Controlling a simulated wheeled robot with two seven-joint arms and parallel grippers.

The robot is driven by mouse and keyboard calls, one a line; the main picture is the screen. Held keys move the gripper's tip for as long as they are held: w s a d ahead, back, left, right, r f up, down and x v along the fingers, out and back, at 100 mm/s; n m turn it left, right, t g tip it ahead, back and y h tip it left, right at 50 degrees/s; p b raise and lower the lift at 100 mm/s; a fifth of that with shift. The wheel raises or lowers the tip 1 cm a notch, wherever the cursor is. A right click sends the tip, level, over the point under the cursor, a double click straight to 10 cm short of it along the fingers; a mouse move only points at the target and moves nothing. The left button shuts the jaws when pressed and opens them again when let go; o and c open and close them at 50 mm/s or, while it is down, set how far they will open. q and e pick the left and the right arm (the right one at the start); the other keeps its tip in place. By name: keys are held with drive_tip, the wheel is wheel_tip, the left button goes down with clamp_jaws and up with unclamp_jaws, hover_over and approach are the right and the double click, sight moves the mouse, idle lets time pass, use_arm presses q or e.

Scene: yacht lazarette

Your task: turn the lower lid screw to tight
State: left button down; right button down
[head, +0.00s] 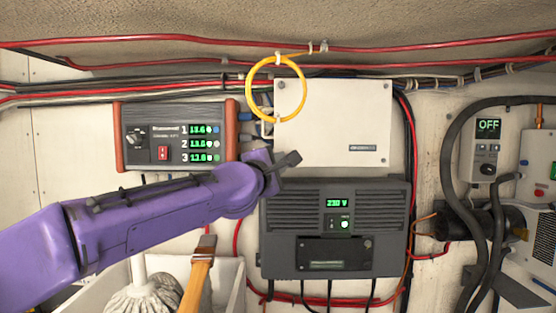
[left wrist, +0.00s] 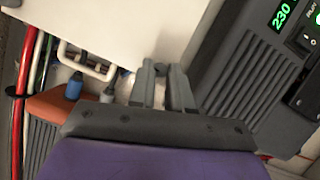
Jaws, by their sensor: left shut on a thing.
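The white box lid (head: 340,120) is on the wall, and it also shows in the left wrist view (left wrist: 150,25). My left gripper (head: 282,160) reaches in from the left to the lid's lower left corner. In the left wrist view its two fingers (left wrist: 163,70) point at the lid's lower edge, close together with a narrow gap. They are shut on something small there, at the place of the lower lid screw. The screw itself is hidden by the fingers, so its turn cannot be seen. My right gripper is not in view.
A yellow ring (head: 249,98) hangs over the lid's upper left corner. A dark 230 V unit (head: 290,255) sits just below. An orange-ended display panel (head: 150,130) is at left. A brush (head: 203,248) and mop head (head: 145,297) stand below my arm.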

use_arm(q)
drive_tip(key=shift+r+m, duration=0.1)
drive_tip(key=shift+m, duration=0.2)
drive_tip(key=c, duration=1.1)
unclamp_jaws()
drive_tip(key=shift+d, duration=0.1)
drive_tip(key=shift+o, duration=0.2)
drive_tip(key=b+v, duration=0.4)
drive_tip(key=v, duration=0.6)
drive_tip(key=shift+s+b, duration=0.35)
drive_tip(key=shift+b, duration=0.05)
drive_tip(key=shift+w, duration=0.1)
